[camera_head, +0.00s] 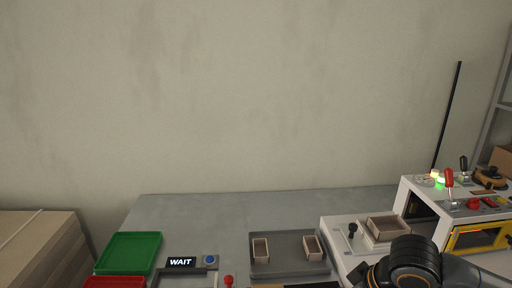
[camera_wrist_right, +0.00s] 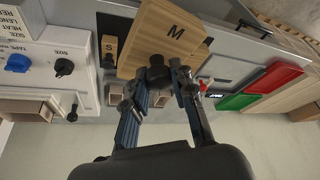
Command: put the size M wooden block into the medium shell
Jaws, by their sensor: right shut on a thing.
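In the right wrist view my right gripper (camera_wrist_right: 174,78) is shut on the dark knob of the size M wooden block (camera_wrist_right: 165,38), a light wooden block marked "M". An open-topped box shell (camera_head: 387,227) sits on the white machine at the right in the head view. Two smaller shells stand on a grey tray, one at its left (camera_head: 260,249) and one at its right (camera_head: 312,246). No size marks show on the shells. The block and right gripper are outside the head view; only my right arm shows there. My left gripper is in neither view.
A smaller block marked "S" (camera_wrist_right: 109,47) lies beside the held block in the wrist view. The grey tray (camera_head: 288,240) stands left of the white machine (camera_head: 345,233). A green tray (camera_head: 128,252), a red tray (camera_head: 115,282) and a "WAIT" sign (camera_head: 181,262) are further left.

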